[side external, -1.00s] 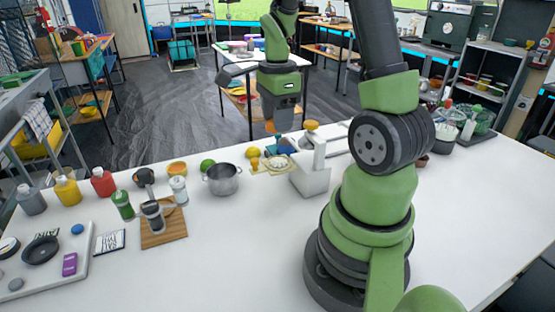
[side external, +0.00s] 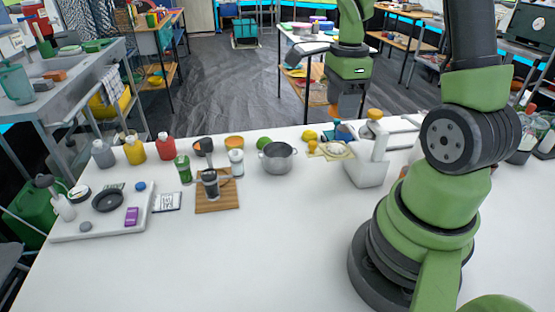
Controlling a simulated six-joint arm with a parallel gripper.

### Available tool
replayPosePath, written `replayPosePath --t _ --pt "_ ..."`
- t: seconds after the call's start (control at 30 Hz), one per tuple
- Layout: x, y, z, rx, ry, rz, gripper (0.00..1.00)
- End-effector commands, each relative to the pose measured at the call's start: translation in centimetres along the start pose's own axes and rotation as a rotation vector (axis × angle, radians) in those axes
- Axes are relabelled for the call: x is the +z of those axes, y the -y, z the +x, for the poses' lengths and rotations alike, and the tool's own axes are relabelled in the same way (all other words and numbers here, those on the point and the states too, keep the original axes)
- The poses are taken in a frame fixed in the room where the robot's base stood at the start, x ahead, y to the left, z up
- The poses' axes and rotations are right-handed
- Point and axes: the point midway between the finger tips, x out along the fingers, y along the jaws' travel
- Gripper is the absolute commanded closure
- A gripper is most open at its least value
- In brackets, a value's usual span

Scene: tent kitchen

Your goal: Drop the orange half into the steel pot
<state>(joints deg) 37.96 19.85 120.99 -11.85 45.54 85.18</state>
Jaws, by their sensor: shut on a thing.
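My gripper (side external: 347,106) hangs in the air beyond the back edge of the white table, high and to the right of the steel pot. It is shut on the orange half (side external: 333,112), of which only a small orange bit shows low between the fingers. The steel pot (side external: 277,158) stands upright on the table near its back edge, with two side handles and an open top. Its inside is mostly hidden from this angle.
Right of the pot are a lemon (side external: 310,135), a cream juicer tray (side external: 335,150) and a tall white press (side external: 371,160). Left are a lime (side external: 263,142), cups, bottles and a wooden board (side external: 217,198). The front of the table is clear.

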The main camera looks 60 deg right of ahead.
Motion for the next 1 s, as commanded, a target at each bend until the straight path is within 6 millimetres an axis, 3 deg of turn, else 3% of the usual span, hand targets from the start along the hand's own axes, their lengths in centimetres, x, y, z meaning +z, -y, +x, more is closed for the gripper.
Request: replayPosePath --t 0.27,0.5,0.63,0.8,1.0 --pt "1.1 1.4 0.1 0.000 -0.001 -0.006 0.67" --pt "5.8 5.8 0.6 -0.001 -0.001 -0.009 0.67" --pt "8.2 7.3 1.0 0.000 -0.001 -0.007 0.67" --pt "9.9 8.2 1.4 0.001 0.000 -0.001 0.67" --pt "10.1 8.3 3.1 0.003 -0.002 0.000 0.67"
